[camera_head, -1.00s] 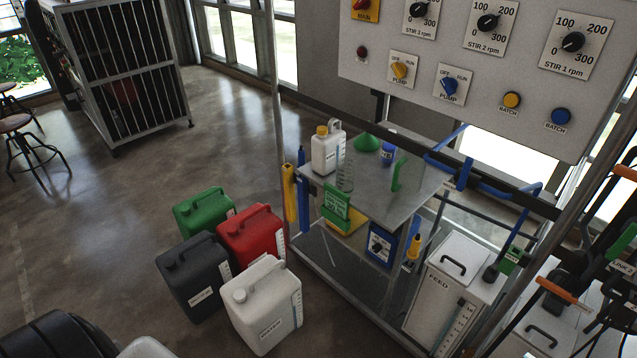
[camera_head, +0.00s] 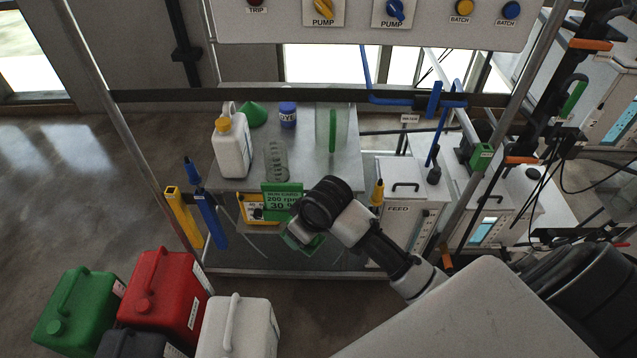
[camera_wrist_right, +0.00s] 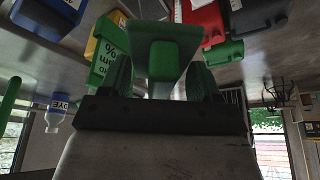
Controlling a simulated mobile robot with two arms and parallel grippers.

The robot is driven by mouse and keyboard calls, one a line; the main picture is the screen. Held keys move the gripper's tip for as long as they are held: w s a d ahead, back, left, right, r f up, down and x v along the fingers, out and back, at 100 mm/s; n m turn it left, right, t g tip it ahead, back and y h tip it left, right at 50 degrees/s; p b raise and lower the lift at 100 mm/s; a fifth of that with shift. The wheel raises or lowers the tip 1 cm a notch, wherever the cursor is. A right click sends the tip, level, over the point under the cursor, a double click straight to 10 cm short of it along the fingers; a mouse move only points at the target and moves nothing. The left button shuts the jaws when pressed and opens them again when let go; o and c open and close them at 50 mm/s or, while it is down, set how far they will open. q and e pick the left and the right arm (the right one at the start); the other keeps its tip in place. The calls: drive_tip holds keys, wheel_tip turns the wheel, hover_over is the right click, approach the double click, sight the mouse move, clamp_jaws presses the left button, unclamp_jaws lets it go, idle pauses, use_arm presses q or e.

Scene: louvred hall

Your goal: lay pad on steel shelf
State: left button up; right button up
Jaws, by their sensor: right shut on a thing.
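The steel shelf (camera_head: 345,173) is a grey metal top in a frame, with bottles and glassware on its left and middle part. My right gripper (camera_head: 300,240) is in front of and below the shelf's front edge, close to the green card. It is shut on a green block-like thing, which I take for the pad (camera_wrist_right: 163,58); it shows between the dark fingers in the right wrist view. In the head view my wrist hides most of the pad. I cannot tell whether it touches anything else. My left gripper is out of view.
A white bottle (camera_head: 231,150), clear cylinder (camera_head: 276,162), green funnel (camera_head: 252,114) and dye bottle (camera_head: 288,117) stand on top. The shelf's front right is clear. Canisters (camera_head: 160,300) stand lower left.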

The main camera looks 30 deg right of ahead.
drive_tip(key=w+d+n+b, duration=0.1)
drive_tip(key=w+d, duration=0.1)
drive_tip(key=w, duration=0.3)
wheel_tip(320, 180, up, 14)
drive_tip(key=n+y+b, duration=0.1)
drive_tip(key=n+b, duration=0.1)
drive_tip(key=b, duration=0.5)
hover_over(327, 176)
drive_tip(key=s+d, duration=0.1)
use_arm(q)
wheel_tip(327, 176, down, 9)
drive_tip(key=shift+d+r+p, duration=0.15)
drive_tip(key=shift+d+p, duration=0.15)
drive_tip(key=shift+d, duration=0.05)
use_arm(e)
wheel_tip(327, 176, down, 17)
drive_tip(key=shift+f, duration=0.1)
drive_tip(key=o, duration=0.8)
drive_tip(key=shift+g, duration=0.3)
drive_tip(key=shift+o, duration=0.2)
drive_tip(key=v, duration=1.2)
